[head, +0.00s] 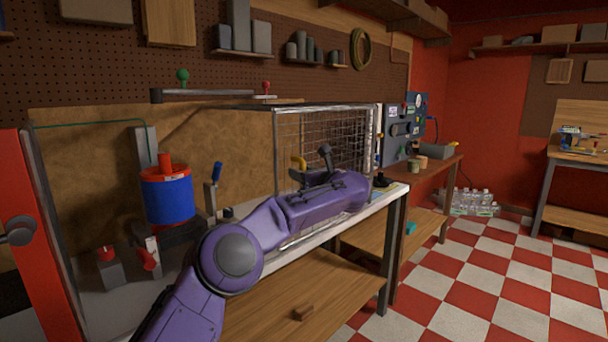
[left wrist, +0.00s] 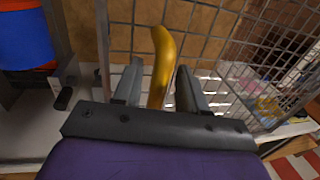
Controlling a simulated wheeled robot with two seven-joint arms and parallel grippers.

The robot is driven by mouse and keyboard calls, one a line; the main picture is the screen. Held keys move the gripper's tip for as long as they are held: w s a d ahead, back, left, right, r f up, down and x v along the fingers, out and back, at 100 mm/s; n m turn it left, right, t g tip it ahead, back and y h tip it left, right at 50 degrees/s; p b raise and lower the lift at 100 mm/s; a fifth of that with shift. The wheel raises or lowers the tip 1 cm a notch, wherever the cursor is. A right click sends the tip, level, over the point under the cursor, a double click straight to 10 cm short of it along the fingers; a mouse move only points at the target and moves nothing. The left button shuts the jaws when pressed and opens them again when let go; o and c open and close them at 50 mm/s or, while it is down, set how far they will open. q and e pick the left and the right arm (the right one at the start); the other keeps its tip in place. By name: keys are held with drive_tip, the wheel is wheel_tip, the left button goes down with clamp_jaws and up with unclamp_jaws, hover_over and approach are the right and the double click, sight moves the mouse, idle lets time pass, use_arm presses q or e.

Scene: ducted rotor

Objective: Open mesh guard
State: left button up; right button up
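The mesh guard (head: 345,135) is a grey wire grid in a metal frame, standing at the right part of the bench. In the left wrist view its grid (left wrist: 222,42) fills the upper middle and right. A yellow handle (head: 298,161) is near the guard's left side. In the left wrist view the handle (left wrist: 161,62) rises between the two dark fingers of my left gripper (left wrist: 158,88). The fingers are apart on either side of it, with a gap showing at the left. In the head view this gripper (head: 314,170) is beside the handle. My right gripper is not in view.
A blue and red cylinder (head: 168,195) and a blue-handled lever (head: 214,182) stand left of my arm. A red post (head: 38,250) is at the far left. A side table with a grey panel (head: 403,135) stands right. The checkered floor (head: 490,270) is open.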

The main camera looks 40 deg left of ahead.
use_arm(q)
drive_tip(key=shift+s+d+f, duration=0.1)
drive_tip(key=shift+d, duration=0.15)
drive_tip(key=b+v, duration=0.3)
drive_tip(key=v, duration=0.7)
